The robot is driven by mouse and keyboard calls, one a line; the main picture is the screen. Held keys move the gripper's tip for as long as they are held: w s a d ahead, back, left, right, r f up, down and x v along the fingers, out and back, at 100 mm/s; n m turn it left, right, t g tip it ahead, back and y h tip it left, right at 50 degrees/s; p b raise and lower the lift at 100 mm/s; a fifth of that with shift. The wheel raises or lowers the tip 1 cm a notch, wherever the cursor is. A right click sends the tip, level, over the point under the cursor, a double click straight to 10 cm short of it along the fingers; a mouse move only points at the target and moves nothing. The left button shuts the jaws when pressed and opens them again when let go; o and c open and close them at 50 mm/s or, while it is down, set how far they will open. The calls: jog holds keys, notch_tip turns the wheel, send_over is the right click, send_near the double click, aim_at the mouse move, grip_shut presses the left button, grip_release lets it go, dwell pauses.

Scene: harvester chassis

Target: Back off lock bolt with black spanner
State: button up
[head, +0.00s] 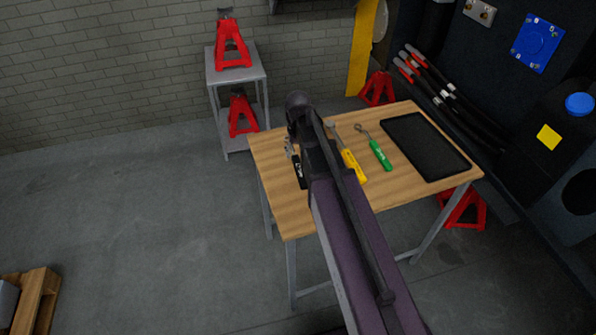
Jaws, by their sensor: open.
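The black spanner (300,172) lies on the wooden workbench (272,150), near its left side, just left of my arm. Its metal head points away toward the back edge of the bench. My arm reaches up from the bottom of the head view across the bench, and its dark far end is over the back left part. I cannot make out my gripper's fingers; the arm hides that area. No lock bolt can be told apart on the dark harvester chassis (490,60) at the right.
A yellow spanner (352,166) and a green spanner (380,155) lie right of my arm, with a black tray (424,146) beyond them. A grey stand (236,75) holds red jack stands behind. A wooden pallet (35,305) is at lower left.

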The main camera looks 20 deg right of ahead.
aim_at(298, 164)
jog(key=shift+f+b, duration=0.35)
jog(key=shift+f, duration=0.25)
jog(key=shift+f, duration=0.15)
jog(key=shift+w+f+b, duration=0.15)
jog(key=shift+f+b, duration=2.3)
jog(key=shift+b, duration=0.15)
grip_shut()
